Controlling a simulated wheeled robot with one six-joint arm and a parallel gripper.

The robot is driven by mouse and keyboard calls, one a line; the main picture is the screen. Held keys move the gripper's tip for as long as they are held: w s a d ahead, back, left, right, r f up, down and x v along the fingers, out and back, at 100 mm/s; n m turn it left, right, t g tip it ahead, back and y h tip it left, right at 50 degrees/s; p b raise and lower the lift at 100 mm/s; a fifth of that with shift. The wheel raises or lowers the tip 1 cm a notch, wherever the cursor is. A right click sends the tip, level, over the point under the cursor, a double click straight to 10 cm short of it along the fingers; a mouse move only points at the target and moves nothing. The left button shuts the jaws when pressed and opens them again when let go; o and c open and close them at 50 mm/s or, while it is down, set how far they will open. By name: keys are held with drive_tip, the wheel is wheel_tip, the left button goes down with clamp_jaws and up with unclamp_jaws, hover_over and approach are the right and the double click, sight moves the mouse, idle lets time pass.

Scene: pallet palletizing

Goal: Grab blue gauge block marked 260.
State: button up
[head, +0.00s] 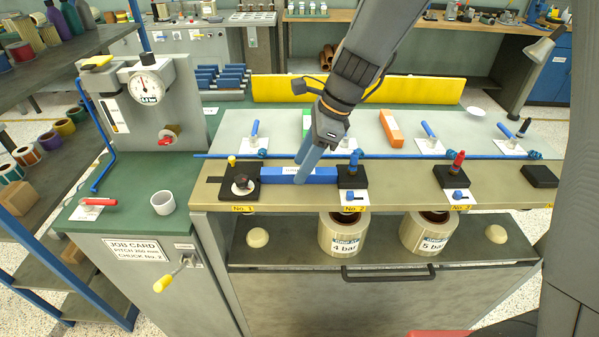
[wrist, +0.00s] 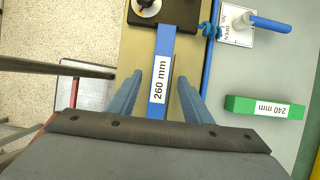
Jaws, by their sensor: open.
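The blue gauge block (head: 274,174) lies on the bench top between the No. 1 and No. 2 black chucks. Its white label reads 260 mm in the wrist view (wrist: 163,52). My gripper (head: 303,172) is over the middle of the block, pointing down. In the wrist view my gripper (wrist: 159,80) is open, with one light blue finger on each side of the block and a gap showing on both sides. The block is not gripped. How far down the fingertips reach beside it is hard to tell.
A green block (wrist: 240,104) marked 240 mm and an orange block (head: 391,128) lie on the grey surface behind. A blue pipe (head: 400,156) runs just behind the blue block. Black chucks, No. 1 (head: 225,188) and No. 2 (head: 349,181), stand at its ends.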

drive_tip(key=shift+a+f, duration=0.15)
drive_tip(key=shift+f, duration=0.3)
clamp_jaws()
